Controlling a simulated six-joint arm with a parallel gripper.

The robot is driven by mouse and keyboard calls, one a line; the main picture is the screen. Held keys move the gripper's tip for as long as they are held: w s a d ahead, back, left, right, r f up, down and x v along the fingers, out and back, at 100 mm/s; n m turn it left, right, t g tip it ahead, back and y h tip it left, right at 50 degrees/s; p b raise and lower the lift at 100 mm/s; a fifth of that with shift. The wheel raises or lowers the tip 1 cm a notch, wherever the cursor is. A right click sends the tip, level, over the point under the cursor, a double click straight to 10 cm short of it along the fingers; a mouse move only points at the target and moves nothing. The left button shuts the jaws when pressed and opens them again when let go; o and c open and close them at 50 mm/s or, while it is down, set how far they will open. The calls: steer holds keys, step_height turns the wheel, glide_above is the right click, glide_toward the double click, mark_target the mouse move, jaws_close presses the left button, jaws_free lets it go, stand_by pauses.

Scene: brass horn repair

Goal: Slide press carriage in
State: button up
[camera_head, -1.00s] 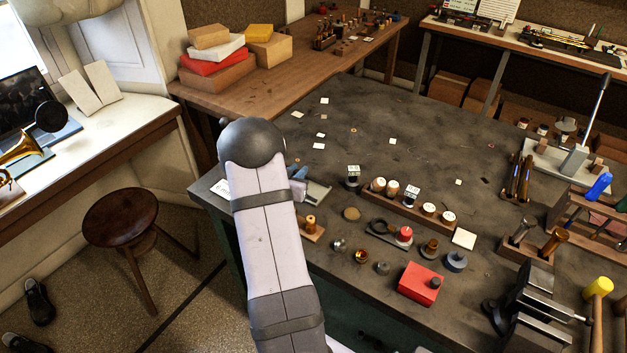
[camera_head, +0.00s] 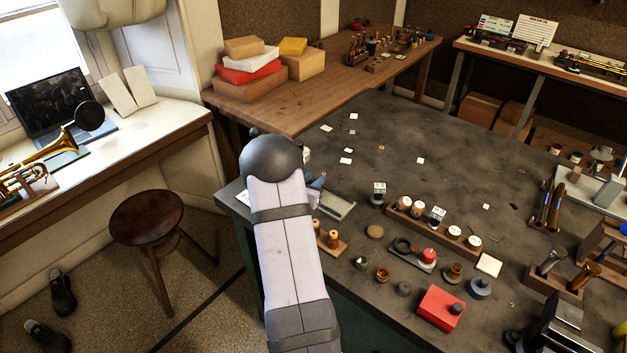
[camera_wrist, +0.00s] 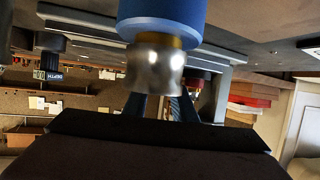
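A small grey metal fixture with a flat bar (camera_head: 336,206) and a blue part (camera_head: 318,182) lies at the left edge of the dark bench, partly behind my arm. It may be the press, but I cannot single out its carriage. In the wrist view, which looks upside down, a blue cylinder (camera_wrist: 162,14) with a brass ring and a rounded steel end (camera_wrist: 155,66) hangs close to the camera, before grey metal bars. Dark finger-like shapes of my gripper (camera_wrist: 160,108) show below the steel end. Whether they are open or touch anything is unclear. My arm hides the gripper in the head view.
A wooden peg stand (camera_head: 331,244) is right beside my arm. A row of white-topped jars (camera_head: 432,222), small metal parts and a red box (camera_head: 440,307) lie to its right. The bench's back middle (camera_head: 440,130) is mostly clear. A stool (camera_head: 148,217) stands left of the bench.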

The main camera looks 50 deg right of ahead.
steer(key=shift+a, duration=0.1)
steer(key=shift+b+v, duration=0.95)
steer(key=shift+v, duration=2.65)
steer(key=shift+r, duration=0.1)
